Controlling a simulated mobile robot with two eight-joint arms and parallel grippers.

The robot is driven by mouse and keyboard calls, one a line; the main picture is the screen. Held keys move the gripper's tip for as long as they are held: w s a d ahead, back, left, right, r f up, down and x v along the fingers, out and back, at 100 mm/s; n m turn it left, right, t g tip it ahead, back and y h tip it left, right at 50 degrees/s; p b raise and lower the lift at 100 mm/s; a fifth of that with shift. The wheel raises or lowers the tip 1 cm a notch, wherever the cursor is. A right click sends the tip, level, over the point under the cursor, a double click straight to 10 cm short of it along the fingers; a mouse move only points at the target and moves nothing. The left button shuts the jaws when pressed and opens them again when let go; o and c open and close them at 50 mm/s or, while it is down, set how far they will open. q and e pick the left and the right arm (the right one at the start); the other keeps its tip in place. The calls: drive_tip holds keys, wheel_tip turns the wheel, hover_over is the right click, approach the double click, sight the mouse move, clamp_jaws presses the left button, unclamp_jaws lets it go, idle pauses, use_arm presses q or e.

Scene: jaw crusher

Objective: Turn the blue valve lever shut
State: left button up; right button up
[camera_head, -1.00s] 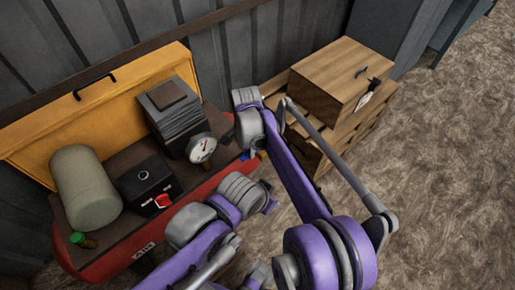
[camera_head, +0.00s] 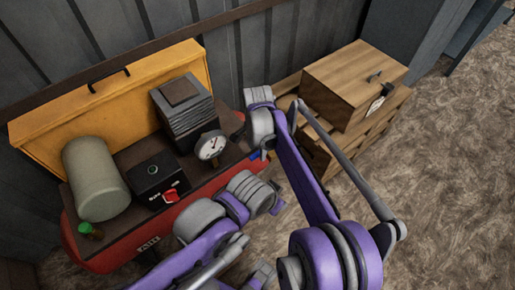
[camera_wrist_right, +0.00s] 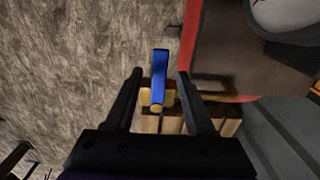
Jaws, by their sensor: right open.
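The blue valve lever (camera_wrist_right: 160,68) stands in the right wrist view, with a brass-coloured end at its lower tip. My right gripper (camera_wrist_right: 160,75) is open, with one dark finger on each side of the lever. Gaps show between the lever and both fingers, so it is not gripped. In the head view a small bit of the blue lever (camera_head: 255,155) shows at the right end of the red tank (camera_head: 190,190), beside my right gripper (camera_head: 266,146), which is mostly hidden by my arm. My left gripper cannot be made out.
On the tank's dark top stand a pressure gauge (camera_head: 211,146), a finned block (camera_head: 184,107), a black box with a red switch (camera_head: 155,180) and a pale cylinder (camera_head: 95,180). A yellow panel (camera_head: 45,125) is behind. A wooden drawer box (camera_head: 345,80) stands right. Open floor lies further right.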

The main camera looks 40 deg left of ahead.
sight(257, 153)
wheel_tip(257, 153, up, 11)
drive_tip(key=shift+p, duration=0.45)
drive_tip(key=shift+f, duration=0.15)
idle(0.3)
